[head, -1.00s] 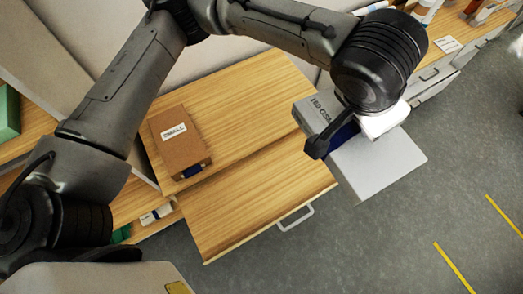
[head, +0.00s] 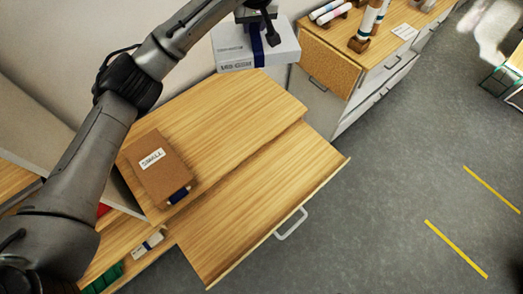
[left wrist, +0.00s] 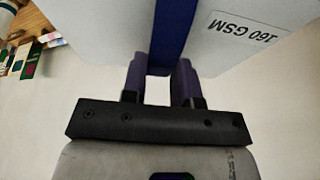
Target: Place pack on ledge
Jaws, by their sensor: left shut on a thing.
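A white pack (head: 231,46) with a blue band is up at the top middle of the head view, above the back edge of the wooden top. My left gripper (head: 262,30) is shut on the pack at its blue band. In the left wrist view the pack (left wrist: 105,40) shows a "160 GSM" label, and the two fingers (left wrist: 159,75) grip the band. I cannot tell for certain which surface is the ledge. A wooden top (head: 235,110) has a lower wooden leaf (head: 270,190) with a handle in front. My right gripper is not in view.
A brown pack labelled "SMALL" (head: 158,180) lies on the left of the wooden top. The rest of the top and the leaf are bare. A cabinet (head: 335,85) bearing rolls stands at the upper right. Grey floor (head: 400,190) is open on the right.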

